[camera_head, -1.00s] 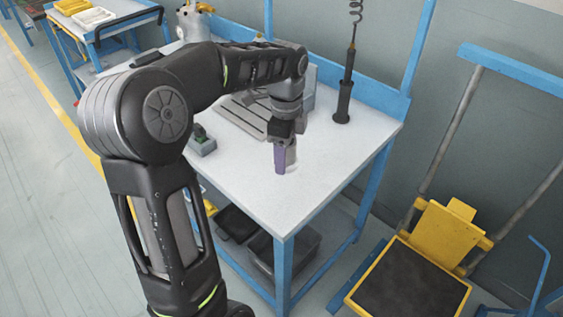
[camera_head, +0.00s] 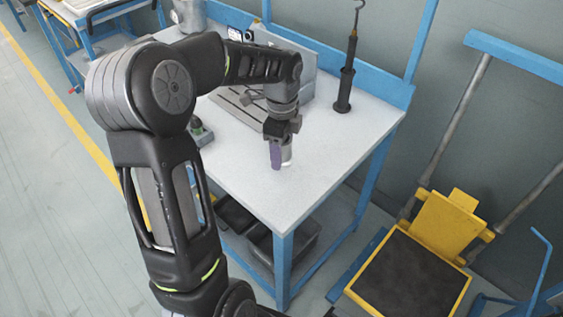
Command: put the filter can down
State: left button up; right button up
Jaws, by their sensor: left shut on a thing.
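My left arm reaches over the white bench top (camera_head: 320,125). Its gripper (camera_head: 278,152) points down, with a purple finger in front. The gripper is shut on the filter can (camera_head: 287,157), a pale cylinder that shows only in part behind the purple finger. The can is upright and low at the bench top; I cannot tell whether its base touches the surface. My right gripper is not in view.
A grey slotted block (camera_head: 295,70) stands behind the gripper. A small grey-green box (camera_head: 199,133) sits at the left. Bench top in front and right is clear. A yellow cart (camera_head: 440,228) stands right of the bench.

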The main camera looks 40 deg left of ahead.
aim_at(281, 172)
pick_arm(q)
jog(key=shift+f, duration=0.4)
jog(key=shift+f, duration=1.85)
jog(key=shift+f, duration=0.2)
jog(key=o, duration=1.6)
jog(key=shift+c, duration=0.2)
jog(key=shift+r, duration=0.15)
notch_tip(281, 172, up, 12)
jog(key=shift+r, duration=0.1)
